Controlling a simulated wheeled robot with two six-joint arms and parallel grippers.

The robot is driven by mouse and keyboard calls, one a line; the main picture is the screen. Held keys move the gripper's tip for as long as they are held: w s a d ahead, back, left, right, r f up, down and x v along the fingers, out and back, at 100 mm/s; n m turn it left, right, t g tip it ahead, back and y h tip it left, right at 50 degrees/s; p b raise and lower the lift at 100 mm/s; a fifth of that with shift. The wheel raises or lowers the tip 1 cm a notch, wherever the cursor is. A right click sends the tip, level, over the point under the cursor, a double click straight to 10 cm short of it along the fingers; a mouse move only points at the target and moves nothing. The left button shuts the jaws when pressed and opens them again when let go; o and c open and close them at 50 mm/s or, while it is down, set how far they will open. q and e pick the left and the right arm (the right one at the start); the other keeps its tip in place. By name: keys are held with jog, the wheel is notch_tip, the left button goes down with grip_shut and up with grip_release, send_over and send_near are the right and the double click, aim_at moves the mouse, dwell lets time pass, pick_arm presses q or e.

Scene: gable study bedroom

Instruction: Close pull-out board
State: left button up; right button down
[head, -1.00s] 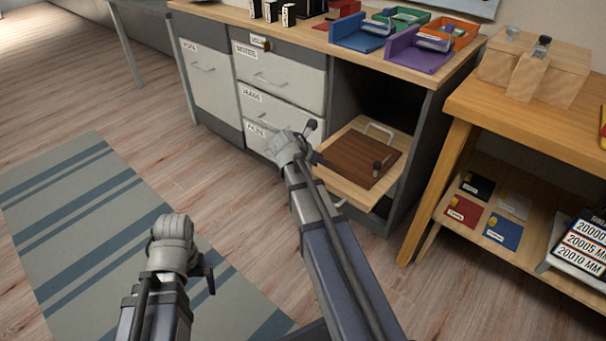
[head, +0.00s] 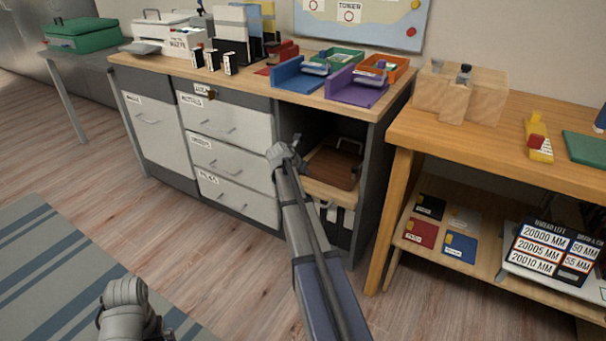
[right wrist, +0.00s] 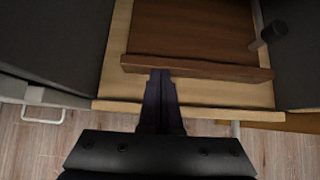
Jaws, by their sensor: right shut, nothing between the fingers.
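The pull-out board (head: 330,193) is a light wood shelf in the open bay of the desk cabinet. Its front part shows near the bay opening; its back is in shadow. A dark brown wooden tray (head: 332,168) with a metal handle lies on it. In the right wrist view the board's front strip (right wrist: 235,114) and the tray's raised front lip (right wrist: 215,70) show close up. My right gripper (right wrist: 160,74) is shut and empty, its fingertips at that lip; contact is unclear. My left gripper (head: 166,334) is low at the bottom edge, mostly cut off.
Pale drawers (head: 225,122) stand left of the bay, and the desk top (head: 235,82) above holds several colored trays. A wooden table (head: 490,130) with a lower shelf stands close on the right. A striped rug (head: 45,265) lies on the floor at left.

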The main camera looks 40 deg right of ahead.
jog(key=shift+w+d+r, duration=0.1)
jog(key=shift+w+d, duration=0.1)
jog(key=shift+d, duration=0.2)
jog(key=s+a+r+p, duration=0.4)
jog(key=a+r+p, duration=0.3)
jog(key=a, duration=0.4)
jog(key=shift+s, duration=0.35)
jog(key=shift+a+f, duration=0.1)
jog(key=s+a+f+m+y+p, duration=0.15)
jog(key=s+a+m, duration=0.3)
jog(key=a, duration=0.75)
jog(key=s+a+f+m+y, duration=0.25)
jog(key=s+a+m, duration=0.2)
jog(key=a, duration=0.65)
jog(key=s+a+m+g+y+p, duration=0.1)
jog(key=s+a+m+g+y, duration=0.2)
jog(key=s+a+m, duration=0.95)
jog(key=s+a+r+n+p, duration=0.1)
jog(key=a+r+p, duration=0.1)
jog(key=r+p, duration=1.7)
jog(key=s+a+r+n+p, duration=0.1)
jog(key=a+r+n+p, duration=0.1)
jog(key=r+p, duration=1.7)
jog(key=shift+s+a+g, duration=0.3)
jog(key=shift+a, duration=0.4)
